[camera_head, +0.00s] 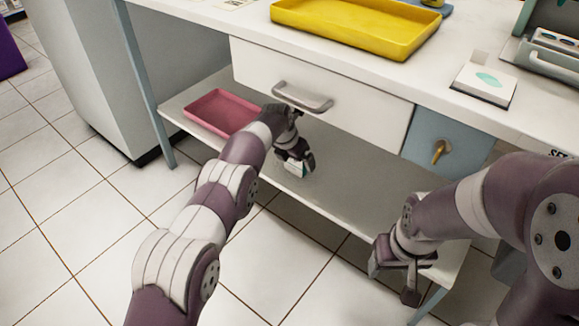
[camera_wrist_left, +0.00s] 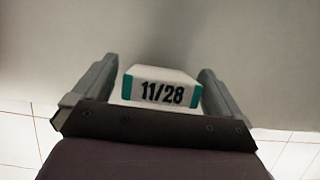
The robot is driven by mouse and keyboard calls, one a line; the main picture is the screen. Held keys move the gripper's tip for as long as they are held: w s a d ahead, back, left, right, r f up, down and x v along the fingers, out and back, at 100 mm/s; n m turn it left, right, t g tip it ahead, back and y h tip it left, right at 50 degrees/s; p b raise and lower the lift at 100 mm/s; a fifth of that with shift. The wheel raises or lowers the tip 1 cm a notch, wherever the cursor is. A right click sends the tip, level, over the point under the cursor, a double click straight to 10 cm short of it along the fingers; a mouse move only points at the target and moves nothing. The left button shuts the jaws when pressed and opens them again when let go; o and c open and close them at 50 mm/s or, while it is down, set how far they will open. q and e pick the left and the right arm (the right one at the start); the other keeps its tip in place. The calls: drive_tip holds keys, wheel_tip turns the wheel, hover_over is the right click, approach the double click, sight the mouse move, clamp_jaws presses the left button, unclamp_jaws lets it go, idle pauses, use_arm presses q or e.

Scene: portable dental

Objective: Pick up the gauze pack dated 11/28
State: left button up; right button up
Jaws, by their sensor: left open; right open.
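The gauze pack (camera_wrist_left: 162,92) is a white block with teal ends, and its face reads "11/28" in the left wrist view. In the head view a small part of it (camera_head: 295,168) shows at my left gripper (camera_head: 298,163), over the lower shelf. My left gripper is open, with one finger on each side of the pack in the left wrist view (camera_wrist_left: 160,95). Gaps show between the fingers and the pack. My right gripper (camera_head: 396,280) is open and empty at the front right end of the lower shelf.
A pink tray (camera_head: 222,112) sits on the lower shelf (camera_head: 350,185), left of my left gripper. A white drawer (camera_head: 350,100) with a grey handle (camera_head: 303,97) is above. A yellow tray (camera_head: 350,28) lies on the worktop. A blue panel (camera_head: 440,140) has a brass knob.

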use_arm(q)
drive_tip(key=shift+w+d+f, duration=0.15)
drive_tip(key=shift+f, duration=0.35)
drive_tip(key=shift+r, duration=0.2)
drive_tip(key=c, duration=1)
drive_tip(key=shift+o, duration=0.2)
